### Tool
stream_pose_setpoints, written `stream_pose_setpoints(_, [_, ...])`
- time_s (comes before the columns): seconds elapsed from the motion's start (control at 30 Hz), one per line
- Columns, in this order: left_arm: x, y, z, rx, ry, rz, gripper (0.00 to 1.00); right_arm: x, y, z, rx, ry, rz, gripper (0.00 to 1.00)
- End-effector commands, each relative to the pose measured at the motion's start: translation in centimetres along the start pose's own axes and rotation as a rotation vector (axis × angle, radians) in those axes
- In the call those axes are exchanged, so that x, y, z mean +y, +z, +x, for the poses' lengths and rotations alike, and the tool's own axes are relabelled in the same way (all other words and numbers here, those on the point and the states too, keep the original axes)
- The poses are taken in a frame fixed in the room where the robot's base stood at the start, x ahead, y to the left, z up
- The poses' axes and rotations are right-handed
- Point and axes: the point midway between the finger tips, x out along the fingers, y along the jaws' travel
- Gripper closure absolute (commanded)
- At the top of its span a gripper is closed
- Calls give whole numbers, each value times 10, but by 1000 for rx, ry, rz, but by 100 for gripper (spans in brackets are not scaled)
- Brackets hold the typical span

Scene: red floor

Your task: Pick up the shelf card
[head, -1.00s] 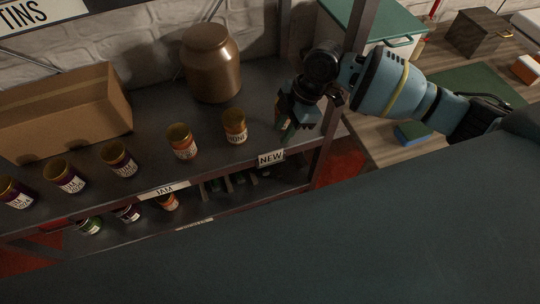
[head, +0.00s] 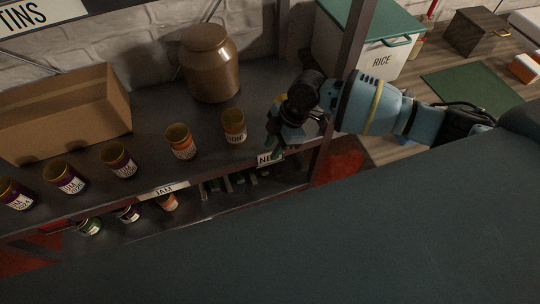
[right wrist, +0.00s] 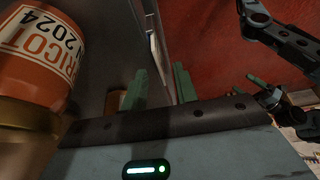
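The shelf card, a small white card reading NEW (head: 265,160), is on the front edge of the upper shelf near its right end. My right gripper (head: 278,148) is just above and in front of it and covers its right part. In the right wrist view the two green fingertips (right wrist: 162,88) stand apart, and a pale thin edge, seemingly the card (right wrist: 155,48), shows between and beyond them. I see no grip on it. Black linked parts with a green tip (right wrist: 258,82), seemingly my left gripper, show at the right of the wrist view; their opening is unclear.
An orange-labelled jar (head: 181,142) and another jar (head: 234,126) stand left of my right gripper. A brown crock (head: 210,65) and a cardboard box (head: 62,118) are behind. A JAM label (head: 164,190) is on the shelf edge. A shelf post (head: 337,105) is close on the right.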

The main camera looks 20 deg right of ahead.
Motion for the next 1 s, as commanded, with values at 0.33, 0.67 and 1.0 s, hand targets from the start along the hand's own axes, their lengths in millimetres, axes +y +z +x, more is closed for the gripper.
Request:
stream_pose_setpoints(0.33, [0, 1, 0, -2, 0, 1, 23, 0, 0, 7, 0, 0, 0, 74])
stream_pose_setpoints(0.67, [0, 1, 0, -2, 0, 1, 23, 0, 0, 6, 0, 0, 0, 100])
stream_pose_setpoints(1.0, [0, 1, 0, -2, 0, 1, 23, 0, 0, 6, 0, 1, 0, 100])
